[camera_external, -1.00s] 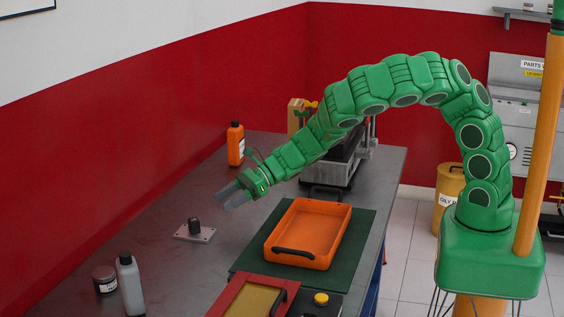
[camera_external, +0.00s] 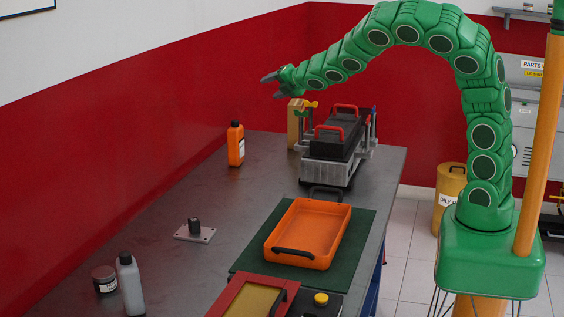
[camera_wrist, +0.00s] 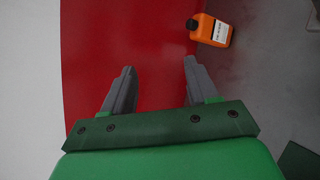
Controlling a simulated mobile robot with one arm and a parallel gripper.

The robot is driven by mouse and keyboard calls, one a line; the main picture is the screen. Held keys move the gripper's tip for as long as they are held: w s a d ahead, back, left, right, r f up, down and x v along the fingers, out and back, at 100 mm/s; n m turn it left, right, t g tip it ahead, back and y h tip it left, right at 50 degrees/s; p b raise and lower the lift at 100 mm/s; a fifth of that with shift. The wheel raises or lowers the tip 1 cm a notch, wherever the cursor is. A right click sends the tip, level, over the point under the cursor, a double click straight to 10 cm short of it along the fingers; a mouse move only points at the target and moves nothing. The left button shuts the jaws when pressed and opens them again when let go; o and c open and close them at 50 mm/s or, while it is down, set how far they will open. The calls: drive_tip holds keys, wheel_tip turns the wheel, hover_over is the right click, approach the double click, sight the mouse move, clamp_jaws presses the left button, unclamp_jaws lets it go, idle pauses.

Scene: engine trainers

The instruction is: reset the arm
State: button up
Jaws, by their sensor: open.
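My gripper (camera_external: 270,85) is at the end of my raised green arm, high above the far part of the workbench (camera_external: 200,205) and in front of the red wall. In the wrist view its two grey fingers (camera_wrist: 157,85) are apart with nothing between them. Behind them show the red wall and, at the upper right, an orange bottle (camera_wrist: 211,30) on the bench. The gripper touches nothing that I can see.
An engine trainer (camera_external: 335,150) with red handles stands at the bench's far end, beside a wooden block (camera_external: 294,130). The orange bottle (camera_external: 236,146) is left of it. An orange tray (camera_external: 342,240) lies on a green mat (camera_external: 362,235). A grey bottle (camera_external: 130,285) stands near left.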

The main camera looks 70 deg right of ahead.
drive_tip(key=s+r+m+g+y, duration=0.1)
drive_tip(key=s+m+g, duration=0.5)
drive_tip(key=s+m, duration=1.1)
drive_tip(key=s+a+m+g+y, duration=0.4)
drive_tip(key=s+a+m+y, duration=0.25)
drive_tip(key=s+a, duration=1.05)
drive_tip(key=s+a+f+n+g, duration=0.2)
drive_tip(key=s, duration=0.6)
drive_tip(key=s+a+f+n+g+h, duration=0.1)
drive_tip(key=s+a+f+n+g, duration=0.1)
drive_tip(key=s, duration=0.7)
drive_tip(key=shift+f, duration=0.3)
drive_tip(key=shift+h, duration=0.25)
